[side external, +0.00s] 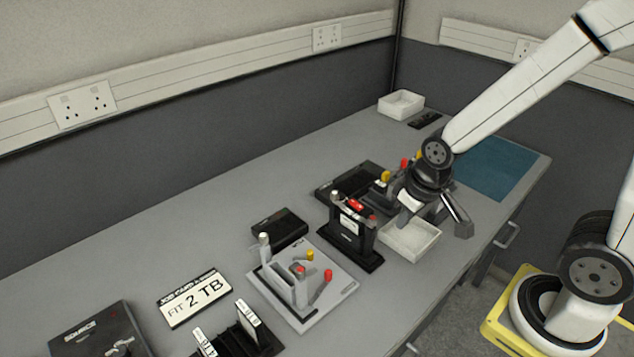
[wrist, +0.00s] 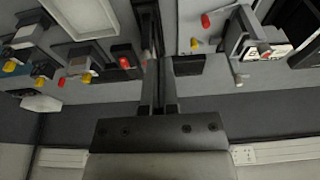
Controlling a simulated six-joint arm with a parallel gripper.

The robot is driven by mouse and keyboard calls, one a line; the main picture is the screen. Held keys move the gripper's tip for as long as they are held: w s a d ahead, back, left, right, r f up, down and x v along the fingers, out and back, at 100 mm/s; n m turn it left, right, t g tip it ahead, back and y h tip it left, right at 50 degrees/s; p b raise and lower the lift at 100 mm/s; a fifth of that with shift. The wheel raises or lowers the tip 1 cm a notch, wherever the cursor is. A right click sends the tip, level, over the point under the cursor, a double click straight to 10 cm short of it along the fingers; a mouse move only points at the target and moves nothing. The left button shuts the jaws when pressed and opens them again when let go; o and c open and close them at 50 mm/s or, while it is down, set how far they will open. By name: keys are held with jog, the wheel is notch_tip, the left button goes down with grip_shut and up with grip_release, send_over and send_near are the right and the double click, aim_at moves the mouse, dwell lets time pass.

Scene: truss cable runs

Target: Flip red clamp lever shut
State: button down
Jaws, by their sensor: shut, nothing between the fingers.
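Several red-tipped parts are in view, and I cannot tell for sure which is the clamp lever. On the grey plate (side external: 335,305) in the side view, a red-ended lever (side external: 325,284) leans up at the right, with a yellow one behind it. The wrist view shows a red lever end (wrist: 205,20) on that plate. A black stand (side external: 345,240) carries a red handle (side external: 356,204) near its top; a red tip (wrist: 125,62) shows left of my fingers in the wrist view. My gripper (wrist: 158,65) is shut and empty, apart from these levers. In the side view its fingertips are hard to make out.
A white tray (side external: 411,241) lies right of the black stand. Another white tray (side external: 401,104) stands at the back near a blue mat (side external: 495,165). A black box (side external: 279,228) and a job card (side external: 194,298) are left. Dark dividers (side external: 250,335) stand at the front.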

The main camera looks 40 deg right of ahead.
jog(key=c, duration=0.8)
grip_release()
jog(key=shift+o, duration=1.3)
jog(key=shift+w+a, duration=0.1)
jog(key=shift+w, duration=0.15)
jog(key=n+g, duration=0.3)
send_over(329, 271)
notch_tip(329, 271, down, 10)
jog(key=shift+a+r, duration=0.1)
jog(key=shift+r, duration=0.05)
jog(key=shift+f, duration=0.2)
jog(key=shift+f, duration=3.7)
